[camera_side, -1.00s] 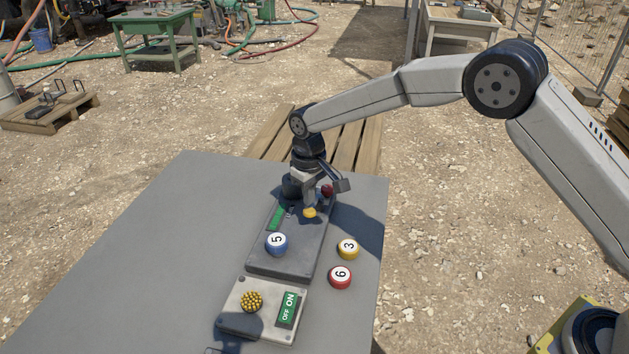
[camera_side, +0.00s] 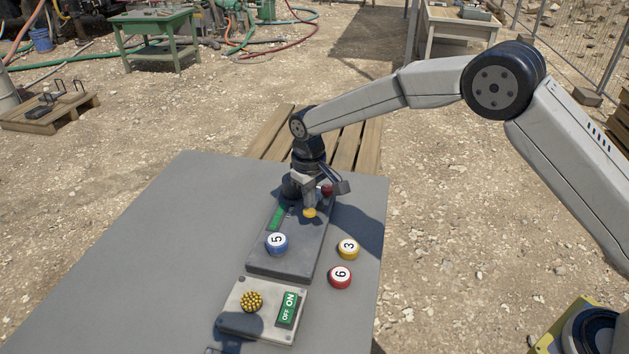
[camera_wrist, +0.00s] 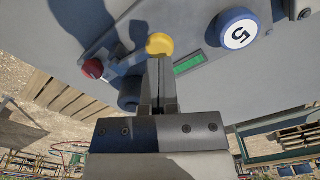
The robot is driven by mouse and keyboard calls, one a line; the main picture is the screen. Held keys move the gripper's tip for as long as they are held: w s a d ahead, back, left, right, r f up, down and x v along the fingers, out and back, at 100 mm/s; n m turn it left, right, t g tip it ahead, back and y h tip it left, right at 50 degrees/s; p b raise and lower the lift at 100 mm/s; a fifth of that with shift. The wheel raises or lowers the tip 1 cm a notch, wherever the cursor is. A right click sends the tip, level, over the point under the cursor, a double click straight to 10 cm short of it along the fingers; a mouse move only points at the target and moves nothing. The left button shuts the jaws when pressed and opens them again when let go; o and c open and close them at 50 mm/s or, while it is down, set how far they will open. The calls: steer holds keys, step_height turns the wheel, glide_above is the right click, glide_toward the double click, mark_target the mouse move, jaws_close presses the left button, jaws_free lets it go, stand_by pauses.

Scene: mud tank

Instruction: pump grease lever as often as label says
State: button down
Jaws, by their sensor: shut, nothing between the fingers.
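A dark grey box (camera_side: 290,257) lies on the grey table, with a green label strip (camera_side: 277,218) whose text I cannot read. A blue-rimmed disc marked 5 (camera_side: 277,243) sits on the box and also shows in the wrist view (camera_wrist: 238,30). A yellow knob (camera_side: 310,212) and a red knob (camera_side: 327,190) are at the box's far end. My gripper (camera_side: 307,203) is shut and empty, pointing down right by the yellow knob. In the wrist view the closed fingers (camera_wrist: 158,62) end at the yellow knob (camera_wrist: 160,44); I cannot tell whether they touch.
A yellow disc marked 3 (camera_side: 348,249) and a red disc marked 6 (camera_side: 340,277) lie on the table right of the box. A switch box (camera_side: 262,309) with an OFF/ON switch (camera_side: 288,308) and a yellow studded button (camera_side: 252,301) is nearer. The table's left side (camera_side: 130,270) is clear.

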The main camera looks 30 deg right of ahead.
mark_target(310, 210)
steer(key=shift+f, duration=2.3)
steer(key=shift+r, duration=0.2)
stand_by(0.3)
steer(key=shift+r, duration=1.75)
steer(key=shift+f, duration=0.25)
